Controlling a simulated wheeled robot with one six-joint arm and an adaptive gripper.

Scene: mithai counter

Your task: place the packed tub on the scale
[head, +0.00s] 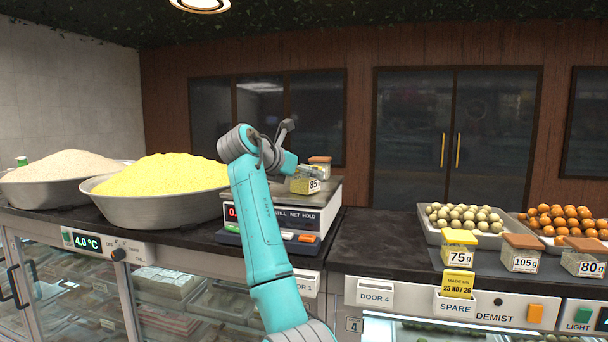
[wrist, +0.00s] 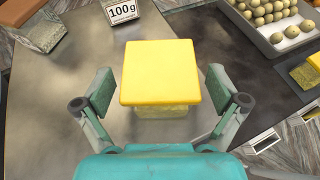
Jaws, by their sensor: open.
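A clear tub with a yellow lid (wrist: 160,75) and pale yellow contents stands upright on the steel pan of the scale (wrist: 45,115). In the head view this tub (head: 306,185) appears to carry an 85 g label, its lid mostly hidden by my gripper. My gripper (wrist: 160,92) is open, with one finger on each side of the tub and visible gaps between. In the head view my gripper (head: 297,168) is over the scale (head: 306,222); my arm hides part of the red display.
A brown-lidded tub (head: 320,160) is just behind; a 100 g label (wrist: 122,11) shows there. Large bowls of yellow (head: 150,207) and pale food stand left. Right are trays of sweets (head: 463,237) and tubs labelled 75 g (head: 459,246), 105 g (head: 522,253) and 80 g (head: 584,258). Dark counter (head: 385,245) between is clear.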

